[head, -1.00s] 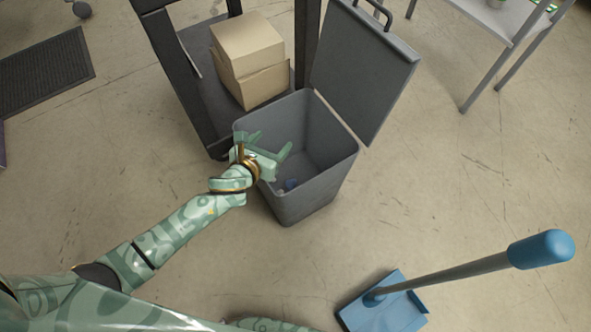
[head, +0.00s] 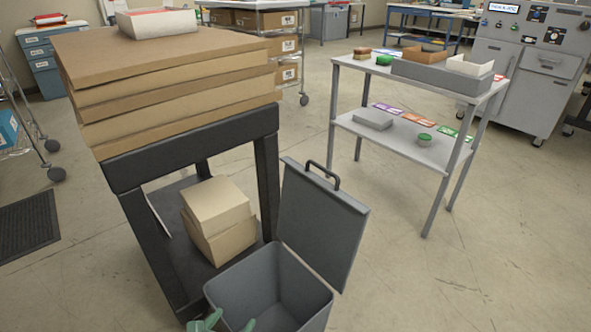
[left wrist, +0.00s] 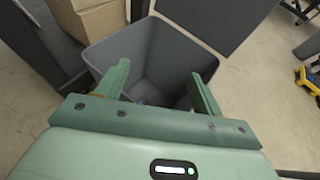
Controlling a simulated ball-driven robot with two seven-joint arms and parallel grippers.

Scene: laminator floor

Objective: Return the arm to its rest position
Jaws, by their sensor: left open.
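My left gripper (head: 228,322) is at the bottom edge of the head view, mostly cut off, by the near left rim of the grey bin. In the left wrist view the gripper (left wrist: 160,85) shows two green fingers spread apart with nothing between them, over the mouth of the open grey bin (left wrist: 150,45). The bin (head: 270,280) stands on the floor with its lid (head: 325,225) tilted up at the back. Small bits at the bin's bottom are partly hidden by the gripper. My right gripper is in neither view.
A dark cart (head: 190,150) carrying stacked cardboard (head: 170,80) stands left of the bin, with boxes (head: 217,220) on its lower shelf. A grey table (head: 400,150) holding trays stands to the right. The floor (head: 450,280) at the lower right is clear.

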